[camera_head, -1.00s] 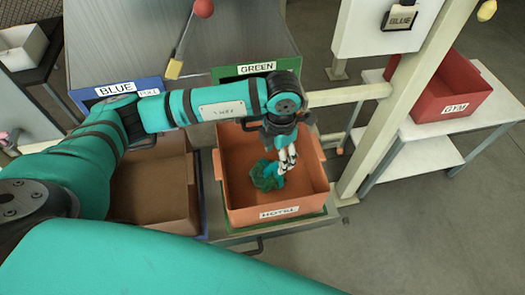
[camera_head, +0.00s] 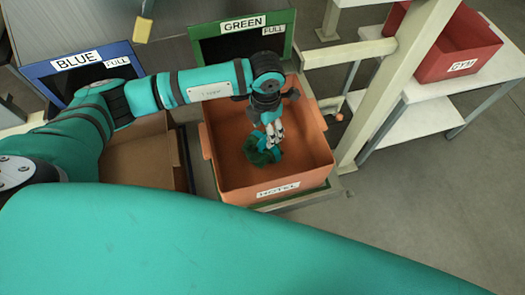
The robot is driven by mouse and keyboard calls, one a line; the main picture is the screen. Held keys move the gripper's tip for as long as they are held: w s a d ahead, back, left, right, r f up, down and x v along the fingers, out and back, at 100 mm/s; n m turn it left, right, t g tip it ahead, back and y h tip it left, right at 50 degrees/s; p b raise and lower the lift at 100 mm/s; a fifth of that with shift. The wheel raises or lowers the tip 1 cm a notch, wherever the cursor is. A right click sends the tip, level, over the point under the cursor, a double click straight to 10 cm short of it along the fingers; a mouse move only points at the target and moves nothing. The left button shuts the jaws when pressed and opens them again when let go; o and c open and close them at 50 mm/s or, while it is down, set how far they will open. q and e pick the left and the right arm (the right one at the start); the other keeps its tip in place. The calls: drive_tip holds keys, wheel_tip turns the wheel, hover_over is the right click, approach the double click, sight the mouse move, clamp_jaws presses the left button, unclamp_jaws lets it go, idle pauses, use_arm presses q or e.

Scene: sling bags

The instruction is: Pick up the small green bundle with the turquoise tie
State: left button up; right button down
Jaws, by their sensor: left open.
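The small green bundle (camera_head: 260,158) lies on the floor of the orange crate (camera_head: 228,190), which is labelled HOTEL. A bit of turquoise shows on the bundle's top, partly covered by my fingers. My left gripper (camera_head: 272,140) points down into the crate, with its open fingertips at the bundle's upper right side. I cannot tell whether the fingers touch the bundle. My right gripper is not in view.
The crate stands in front of a chute with a green frame (camera_head: 243,22). A brown box (camera_head: 140,165) is left of it, under a blue frame (camera_head: 80,60). A cream post (camera_head: 385,100) stands close on the right. A red GYM bin (camera_head: 440,45) sits on a white table (camera_head: 490,70).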

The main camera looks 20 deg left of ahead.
sight(265, 140)
use_arm(q)
drive_tip(key=shift+f, duration=0.65)
wheel_tip(265, 140, down, 5)
drive_tip(key=b, duration=0.3)
drive_tip(key=shift+w+r, duration=0.15)
drive_tip(key=shift+r, duration=0.15)
drive_tip(key=shift+c, duration=0.2)
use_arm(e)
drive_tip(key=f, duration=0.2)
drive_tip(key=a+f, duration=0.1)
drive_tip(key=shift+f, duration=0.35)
use_arm(q)
clamp_jaws()
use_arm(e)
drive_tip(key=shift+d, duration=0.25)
